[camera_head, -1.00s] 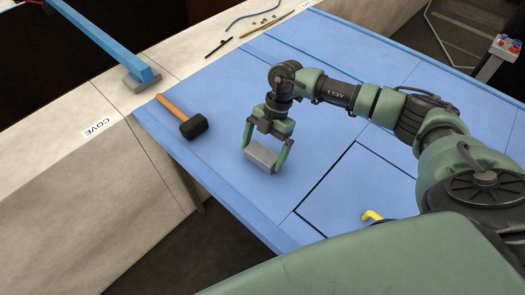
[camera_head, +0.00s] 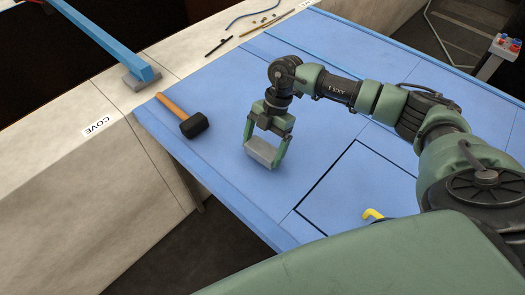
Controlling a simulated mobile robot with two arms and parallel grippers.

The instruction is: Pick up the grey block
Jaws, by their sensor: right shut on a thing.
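The grey block (camera_head: 261,152) is between the two green fingers of my right gripper (camera_head: 263,155). The gripper is shut on the block's two ends and points down. The block appears held just above the blue deck (camera_head: 225,95), with a faint shadow below it. The fingers hide the block's ends. My left gripper is not in view.
A mallet (camera_head: 194,125) with a wooden handle lies left of the gripper near the deck edge. A yellow hooked piece (camera_head: 372,214) shows at lower right beside my arm. A blue post with a grey foot (camera_head: 140,79) stands on the pale ledge marked COVE. Small rods lie at the back.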

